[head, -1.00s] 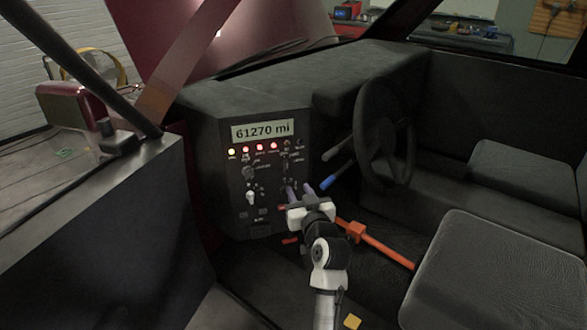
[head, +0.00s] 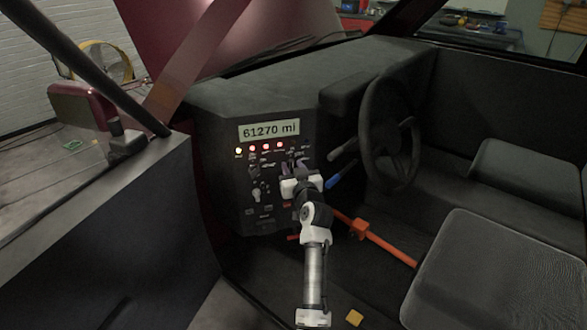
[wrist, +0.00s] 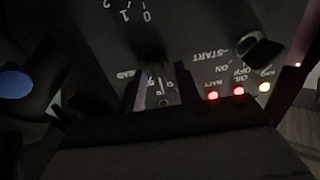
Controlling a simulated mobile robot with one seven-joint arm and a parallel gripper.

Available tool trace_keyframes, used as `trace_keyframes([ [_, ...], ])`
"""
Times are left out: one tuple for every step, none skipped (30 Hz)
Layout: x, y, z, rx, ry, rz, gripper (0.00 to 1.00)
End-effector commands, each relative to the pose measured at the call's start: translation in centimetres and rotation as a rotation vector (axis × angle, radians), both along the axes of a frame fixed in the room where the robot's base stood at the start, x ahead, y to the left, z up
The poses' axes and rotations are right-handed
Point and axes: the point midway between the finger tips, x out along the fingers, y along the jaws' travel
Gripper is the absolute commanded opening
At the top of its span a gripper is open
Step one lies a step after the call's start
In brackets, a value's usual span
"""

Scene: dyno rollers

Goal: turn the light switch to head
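The light switch area (wrist: 164,88) is on the dark dashboard panel (head: 226,175). In the wrist view its markings are upside down, with lettering that looks like HEAD beside it. My gripper (wrist: 160,80) is open, one finger on each side of this marked area. No gap or contact with the switch can be judged. In the head view my gripper (head: 298,168) is at the right part of the panel and hides the switch there. The switch's exact position is too dark to read.
A dark knob (wrist: 150,50) with 0, 1, 2 marks is close to the fingertips. The ignition knob (wrist: 260,52) and lit warning lamps (wrist: 238,91) are beside it. The steering wheel (head: 391,130), a blue-tipped lever (head: 334,179) and an orange bar (head: 385,249) are right of my arm.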

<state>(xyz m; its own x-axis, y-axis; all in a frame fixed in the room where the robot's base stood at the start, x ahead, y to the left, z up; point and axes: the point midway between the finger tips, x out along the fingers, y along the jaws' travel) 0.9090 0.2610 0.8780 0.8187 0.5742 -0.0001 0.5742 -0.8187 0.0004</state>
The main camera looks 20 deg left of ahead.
Motion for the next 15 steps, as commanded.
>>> trace_keyframes([
  [-0.01,-0.01,0.0,0.0,0.0,0.0,0.33],
  [-0.01,-0.01,0.0,0.0,0.0,0.0,0.29],
  [-0.02,-0.01,0.0,0.0,0.0,0.0,0.24],
  [-0.01,-0.02,0.0,0.0,0.0,0.0,0.2],
  [-0.01,-0.02,0.0,0.0,0.0,0.0,0.16],
  [-0.02,-0.01,0.0,0.0,0.0,0.0,0.1],
  [-0.02,-0.01,0.0,0.0,0.0,0.0,0.07],
  [-0.02,-0.03,0.0,0.0,0.0,0.0,0.03],
  [-0.02,-0.03,0.0,0.001,0.001,0.0,0.02],
  [-0.02,-0.03,0.0,0.001,0.001,0.0,0.02],
  [-0.02,-0.02,0.0,0.002,0.001,0.0,0.02],
  [-0.02,-0.03,0.0,0.004,0.003,0.0,0.02],
  [-0.02,-0.03,0.0,0.007,0.005,0.0,0.02],
  [-0.02,-0.03,0.0,0.01,0.007,0.0,0.02],
  [-0.01,-0.03,0.0,0.016,0.011,0.0,0.02],
])
